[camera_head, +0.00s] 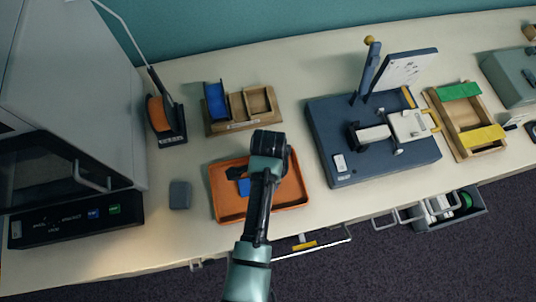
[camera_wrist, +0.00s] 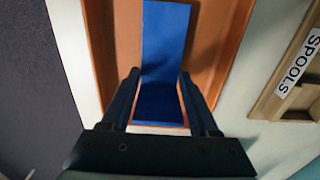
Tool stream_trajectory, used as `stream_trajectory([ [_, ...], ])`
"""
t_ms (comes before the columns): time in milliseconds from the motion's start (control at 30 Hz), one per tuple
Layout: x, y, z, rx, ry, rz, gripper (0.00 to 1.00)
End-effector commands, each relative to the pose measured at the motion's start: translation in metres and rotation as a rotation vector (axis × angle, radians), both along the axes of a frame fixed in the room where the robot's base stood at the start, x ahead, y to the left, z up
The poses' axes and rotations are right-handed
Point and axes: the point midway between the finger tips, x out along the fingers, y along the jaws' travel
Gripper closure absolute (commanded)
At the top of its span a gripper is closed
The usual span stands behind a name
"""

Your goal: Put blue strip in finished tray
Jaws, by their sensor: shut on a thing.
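A blue strip (camera_wrist: 165,35) lies between the two fingers of my gripper (camera_wrist: 159,78) in the wrist view, and the jaws are shut on it. Part of the strip is in shadow between the fingers. In the head view, a small part of the blue strip (camera_head: 244,188) shows beside my gripper (camera_head: 238,174), over the orange tray (camera_head: 287,202). My wrist hides much of the tray's inside. The orange tray also shows under the strip in the wrist view (camera_wrist: 105,45). I cannot read a label marking the finished tray.
A wooden box (camera_head: 240,125) with a blue piece stands behind the orange tray. A dark blue fixture (camera_head: 345,178) stands to the right, then a wooden tray (camera_head: 462,113) with green and yellow strips. A grey block (camera_head: 180,194) lies left. Drawers stand open at the front edge.

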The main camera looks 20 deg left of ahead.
Motion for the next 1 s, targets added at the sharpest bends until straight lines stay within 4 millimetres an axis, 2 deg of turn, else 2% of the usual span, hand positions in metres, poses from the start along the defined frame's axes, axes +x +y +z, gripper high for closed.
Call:
stream_trajectory([
  [100, 0.000, 0.001, -0.011, 0.000, 0.000, 0.001, 0.92],
  [500, 0.000, 0.000, -0.017, 0.001, -0.001, 0.000, 0.92],
  [533, 0.000, 0.000, -0.017, 0.001, -0.001, 0.001, 0.37],
  [600, 0.000, 0.000, -0.016, 0.001, -0.001, 0.001, 0.24],
  [700, 0.000, 0.000, -0.016, 0.001, -0.001, 0.001, 0.09],
  [1000, 0.000, 0.000, -0.014, 0.001, -0.001, 0.001, 0.09],
])
